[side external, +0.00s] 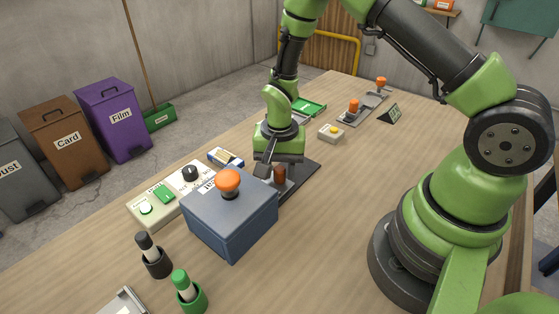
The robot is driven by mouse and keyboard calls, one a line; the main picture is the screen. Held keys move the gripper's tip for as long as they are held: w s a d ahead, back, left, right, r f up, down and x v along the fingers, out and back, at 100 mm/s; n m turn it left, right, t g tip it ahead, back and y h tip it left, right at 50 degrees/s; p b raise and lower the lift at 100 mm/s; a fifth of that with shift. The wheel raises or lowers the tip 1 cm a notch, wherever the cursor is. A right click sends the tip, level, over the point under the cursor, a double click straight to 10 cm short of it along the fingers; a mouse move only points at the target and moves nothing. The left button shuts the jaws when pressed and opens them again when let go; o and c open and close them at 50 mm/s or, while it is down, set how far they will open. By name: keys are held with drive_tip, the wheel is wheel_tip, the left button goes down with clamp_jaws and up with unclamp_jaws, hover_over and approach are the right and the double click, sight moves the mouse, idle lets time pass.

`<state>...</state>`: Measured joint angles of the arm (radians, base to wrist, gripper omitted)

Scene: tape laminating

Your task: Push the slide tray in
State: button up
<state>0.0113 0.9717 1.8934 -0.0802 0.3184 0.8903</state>
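The blue-grey box (230,218) with an orange knob (228,181) on top stands on the wooden bench. Behind it a dark flat plate (308,177) lies on the bench, with a grey metal piece and an upright orange-brown handle (281,173), which look like the slide tray; the box and gripper hide part of it. My gripper (279,168) points down directly over this handle, with a dark finger to its left. I cannot tell whether the fingers touch the handle or how far apart they are.
Black (154,258) and green (188,294) markers stand in cups in front. A yellow-button box (331,132) and another orange-knobbed fixture (352,108) are behind.

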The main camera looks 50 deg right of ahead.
wheel_tip(320, 180, up, 10)
drive_tip(key=shift+f, duration=0.1)
idle(0.4)
drive_tip(key=shift+d, duration=0.1)
drive_tip(key=shift+c, duration=1.3)
drive_tip(key=d, duration=0.1)
drive_tip(key=w+d+m, duration=0.1)
drive_tip(key=d, duration=0.1)
drive_tip(key=shift+g+y, duration=0.3)
drive_tip(key=shift+y, duration=0.1)
clamp_jaws()
drive_tip(key=w+d+r+m+y, duration=0.1)
drive_tip(key=d+m+y, duration=0.2)
drive_tip(key=d, duration=0.5)
drive_tip(key=shift+m+y, duration=0.3)
drive_tip(key=x, duration=1)
drive_tip(key=shift+a+r, duration=0.15)
drive_tip(key=shift+s+a, duration=0.25)
drive_tip(key=shift+a, duration=1)
drive_tip(key=shift+s+a, duration=0.15)
drive_tip(key=shift+a, duration=0.55)
